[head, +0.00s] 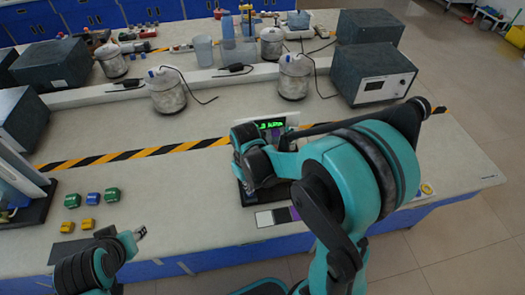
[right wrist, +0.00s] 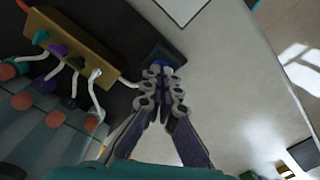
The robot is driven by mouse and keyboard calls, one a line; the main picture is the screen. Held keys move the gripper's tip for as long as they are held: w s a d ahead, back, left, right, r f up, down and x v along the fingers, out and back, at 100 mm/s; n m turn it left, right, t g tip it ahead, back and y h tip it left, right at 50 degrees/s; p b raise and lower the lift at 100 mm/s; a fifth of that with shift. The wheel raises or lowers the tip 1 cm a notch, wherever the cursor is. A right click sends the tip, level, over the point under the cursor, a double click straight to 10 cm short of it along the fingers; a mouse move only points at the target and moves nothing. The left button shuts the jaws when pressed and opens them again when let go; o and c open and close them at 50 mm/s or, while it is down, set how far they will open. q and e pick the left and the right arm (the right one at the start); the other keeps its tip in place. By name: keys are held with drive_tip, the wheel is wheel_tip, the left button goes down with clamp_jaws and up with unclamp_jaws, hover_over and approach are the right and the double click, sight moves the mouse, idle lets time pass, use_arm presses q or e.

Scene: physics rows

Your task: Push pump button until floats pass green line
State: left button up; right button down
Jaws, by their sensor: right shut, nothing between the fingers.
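In the right wrist view, my right gripper (right wrist: 164,72) is shut and empty. Its fingertips are over a small dark-blue square pad with a blue spot, likely the pump button (right wrist: 172,50); I cannot tell whether they touch it. Several orange-red floats (right wrist: 45,83) sit in clear tubes at the left, partly cut off. A brass-coloured block (right wrist: 72,52) with coloured valves and white hoses is beside them. The green line is not discernible. In the head view, my right arm hides most of the apparatus. My left gripper (head: 139,233) is low at the left, away from it; its jaws are unclear.
Green, blue and yellow blocks (head: 90,198) lie on the table near my left gripper. Grey canisters (head: 168,92) and a dark box with a display (head: 380,80) stand behind the striped tape (head: 150,152).

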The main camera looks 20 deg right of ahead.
drive_tip(key=shift+f+b, duration=0.55)
drive_tip(key=shift+f, duration=0.25)
drive_tip(key=shift+r, duration=0.1)
drive_tip(key=shift+r+p, duration=1)
drive_tip(key=shift+r, duration=0.1)
wheel_tip(320, 180, up, 7)
drive_tip(key=p, duration=0.5)
idle(0.4)
